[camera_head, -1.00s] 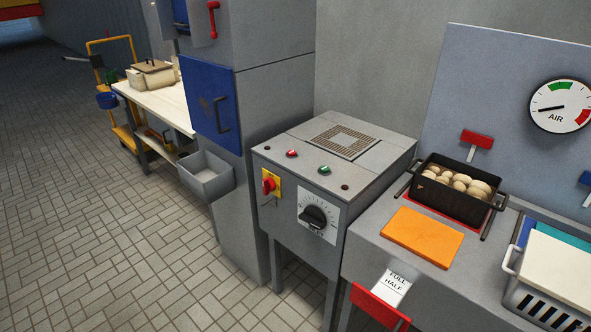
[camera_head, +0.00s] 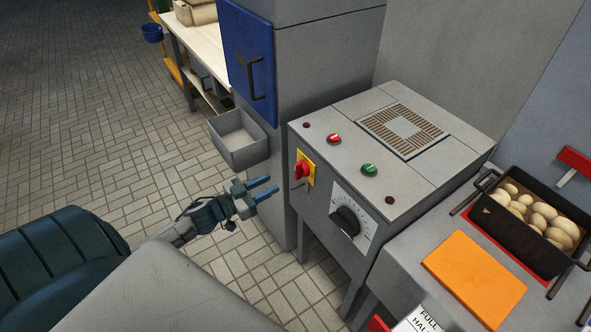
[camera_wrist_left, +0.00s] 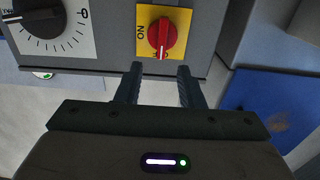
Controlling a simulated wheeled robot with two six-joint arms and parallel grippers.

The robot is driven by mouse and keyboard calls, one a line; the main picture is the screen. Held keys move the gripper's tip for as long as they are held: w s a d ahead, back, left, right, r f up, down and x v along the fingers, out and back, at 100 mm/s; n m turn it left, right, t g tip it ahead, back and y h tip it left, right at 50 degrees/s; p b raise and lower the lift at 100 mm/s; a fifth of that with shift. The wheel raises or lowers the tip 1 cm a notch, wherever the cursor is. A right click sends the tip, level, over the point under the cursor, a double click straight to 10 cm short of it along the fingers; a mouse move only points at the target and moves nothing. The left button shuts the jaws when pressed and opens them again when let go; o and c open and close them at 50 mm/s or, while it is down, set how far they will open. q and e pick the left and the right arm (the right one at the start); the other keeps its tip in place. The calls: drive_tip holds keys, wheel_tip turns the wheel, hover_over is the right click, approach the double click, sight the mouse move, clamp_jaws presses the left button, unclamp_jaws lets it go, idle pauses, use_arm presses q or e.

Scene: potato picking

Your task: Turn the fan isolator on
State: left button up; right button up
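The fan isolator is a red rotary knob (camera_head: 302,170) on a yellow plate (camera_head: 311,168), on the front of a grey control cabinet (camera_head: 325,201). In the left wrist view the knob (camera_wrist_left: 161,38) shows ahead of the fingers, with its white mark pointing along the plate and the word "ON" printed beside it. My left gripper (camera_head: 268,187) is open and empty, a short distance left of and below the knob, not touching it. In the left wrist view its two fingers (camera_wrist_left: 158,85) are spread apart. My right gripper is not in view.
A black dial (camera_head: 346,221) sits right of the isolator. Red (camera_head: 334,139) and green (camera_head: 370,170) buttons are on top. A grey bin (camera_head: 240,139) hangs at the left. A black pan of potatoes (camera_head: 523,239) and an orange board (camera_head: 474,265) lie right. Floor before the cabinet is clear.

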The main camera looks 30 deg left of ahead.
sight(295, 172)
use_arm(q)
drive_tip(key=p+x, duration=0.2)
drive_tip(key=x, duration=0.5)
drive_tip(key=shift+w, duration=0.4)
drive_tip(key=shift+w+d+f, duration=0.15)
drive_tip(key=shift+w+d, duration=0.1)
drive_tip(key=shift+w, duration=0.35)
drive_tip(key=shift+c, duration=0.2)
clamp_jaws()
